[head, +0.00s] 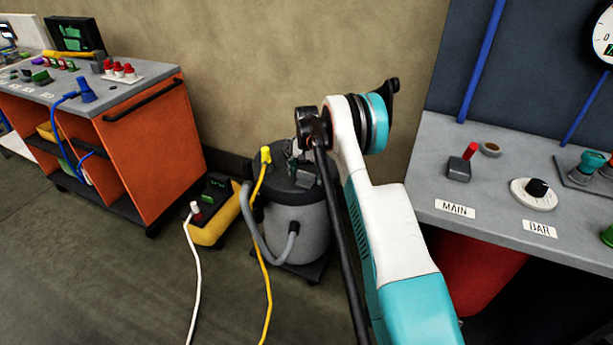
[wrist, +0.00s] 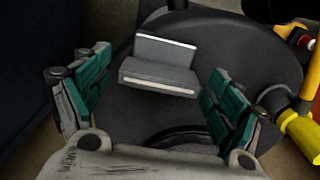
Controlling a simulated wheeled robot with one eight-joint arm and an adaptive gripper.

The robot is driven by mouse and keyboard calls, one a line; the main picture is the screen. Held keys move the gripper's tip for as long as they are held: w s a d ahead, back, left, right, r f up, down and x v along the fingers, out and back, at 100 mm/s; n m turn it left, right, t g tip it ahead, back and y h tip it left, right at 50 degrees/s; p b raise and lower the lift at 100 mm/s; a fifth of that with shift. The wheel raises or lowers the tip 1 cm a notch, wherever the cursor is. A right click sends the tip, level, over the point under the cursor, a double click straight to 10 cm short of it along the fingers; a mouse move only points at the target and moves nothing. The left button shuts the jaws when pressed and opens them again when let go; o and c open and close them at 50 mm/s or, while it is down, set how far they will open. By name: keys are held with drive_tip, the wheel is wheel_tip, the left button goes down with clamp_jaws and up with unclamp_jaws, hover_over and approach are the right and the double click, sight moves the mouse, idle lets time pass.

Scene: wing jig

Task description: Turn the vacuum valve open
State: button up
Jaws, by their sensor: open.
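The drum-shaped vacuum (head: 298,222), grey with a black lid, stands on the floor left of the bench. The lid (wrist: 125,115) fills much of the wrist view. A grey stepped block with pale edges (wrist: 160,75) sits on it; I cannot tell whether this is the valve. My gripper (wrist: 160,63) is open, with a green-padded finger on each side of the block and gaps between. In the head view my gripper (head: 298,165) is above the lid, partly hidden by my arm. On the bench are a red-handled lever (head: 469,152) by a MAIN label and a black knob (head: 537,188) by a BAR label.
A yellow fitting (wrist: 300,135) and yellow tube stand close to the right finger. A yellow-and-black box (head: 214,210) with a white cable is left of the vacuum. An orange cart (head: 150,140) stands further left. The grey bench (head: 440,180) is at right.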

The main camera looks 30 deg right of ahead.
drive_tip(key=c, duration=1)
drive_tip(key=shift+c, duration=0.2)
drive_tip(key=shift+n, duration=0.4)
drive_tip(key=n, duration=0.4)
drive_tip(key=shift+p, duration=0.35)
drive_tip(key=n, duration=0.4)
drive_tip(key=shift+n, duration=0.3)
drive_tip(key=n, duration=0.4)
drive_tip(key=shift+p, duration=0.3)
drive_tip(key=shift+n, duration=2.2)
